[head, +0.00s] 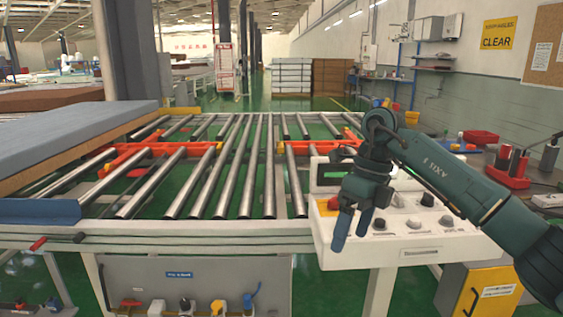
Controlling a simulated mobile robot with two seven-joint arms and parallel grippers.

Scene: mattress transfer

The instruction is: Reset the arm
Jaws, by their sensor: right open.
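My right arm comes in from the right edge and reaches across the white control panel (408,243). My right gripper (352,228) points down in front of the panel's left part. Its fingers are apart with nothing between them. It hides part of the panel; a red button (333,203) and several dark knobs show around it. I cannot tell whether the fingers touch the panel. My left gripper is out of the picture.
A roller conveyor (212,174) with orange crosspieces fills the middle. A grey-blue mattress (70,132) lies at the left. Red bins with bottles (508,165) stand on the right-hand bench. A yellow box (478,290) sits low at the right. Green floor is open behind the conveyor.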

